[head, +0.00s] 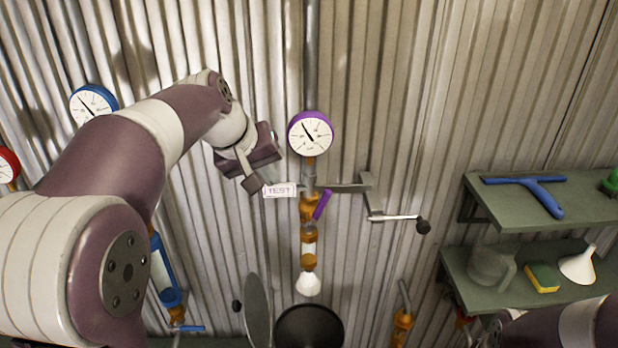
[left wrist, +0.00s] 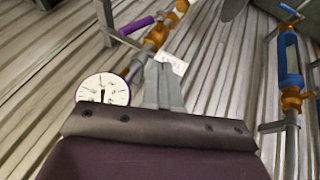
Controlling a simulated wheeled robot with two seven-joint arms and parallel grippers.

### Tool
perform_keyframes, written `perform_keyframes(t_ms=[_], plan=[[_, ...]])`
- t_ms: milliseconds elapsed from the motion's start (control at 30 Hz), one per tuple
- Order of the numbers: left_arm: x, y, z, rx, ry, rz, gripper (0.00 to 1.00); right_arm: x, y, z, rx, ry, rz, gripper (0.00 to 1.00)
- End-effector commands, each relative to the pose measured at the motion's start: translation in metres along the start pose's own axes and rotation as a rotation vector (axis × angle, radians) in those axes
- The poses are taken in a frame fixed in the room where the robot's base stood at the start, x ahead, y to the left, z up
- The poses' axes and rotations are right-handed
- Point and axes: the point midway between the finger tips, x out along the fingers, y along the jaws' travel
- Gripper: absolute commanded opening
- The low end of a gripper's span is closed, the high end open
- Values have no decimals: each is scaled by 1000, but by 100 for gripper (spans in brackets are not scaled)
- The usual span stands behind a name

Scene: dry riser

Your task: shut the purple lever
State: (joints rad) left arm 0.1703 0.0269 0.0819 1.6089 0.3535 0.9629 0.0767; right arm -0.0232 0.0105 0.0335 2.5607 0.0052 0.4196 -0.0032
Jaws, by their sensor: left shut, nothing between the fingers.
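The purple lever (head: 322,205) sits on an orange valve (head: 307,206) on the vertical pipe under the purple-rimmed gauge (head: 310,133). It is tilted, its upper end leaning right, away from the pipe. In the left wrist view the purple lever (left wrist: 137,25) shows at the top, beyond the fingers. My left gripper (head: 252,184) is shut and empty, left of the valve and apart from the lever, close to a white TEST tag (head: 279,191). The shut fingers of my left gripper (left wrist: 164,88) also show in the wrist view. My right gripper is out of view.
A grey bracket with a crank handle (head: 395,217) juts out right of the valve. A dark round bucket (head: 309,328) is below the pipe. Blue-rimmed (head: 93,104) and red-rimmed (head: 8,165) gauges are at left. Shelves (head: 500,215) with a blue squeegee (head: 535,191) stand at right.

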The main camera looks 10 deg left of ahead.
Motion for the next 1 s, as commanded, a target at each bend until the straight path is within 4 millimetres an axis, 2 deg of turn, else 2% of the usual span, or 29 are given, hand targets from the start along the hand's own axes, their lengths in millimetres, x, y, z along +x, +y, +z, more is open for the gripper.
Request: perform_keyframes(t_ms=[267, 300, 500, 600, 800, 1000], plan=[[60, -5, 6, 1, -4, -2, 0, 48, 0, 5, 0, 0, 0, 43], [58, 0, 1, 0, -6, -2, 0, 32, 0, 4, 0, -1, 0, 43], [99, 0, 1, 0, -5, -4, 0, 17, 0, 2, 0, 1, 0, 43], [108, 15, 3, 4, -6, -3, 0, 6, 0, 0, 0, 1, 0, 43], [122, 27, 5, 2, -3, -3, 0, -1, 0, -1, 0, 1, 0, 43], [126, 28, 6, 1, -1, -3, 0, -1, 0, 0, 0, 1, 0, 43]])
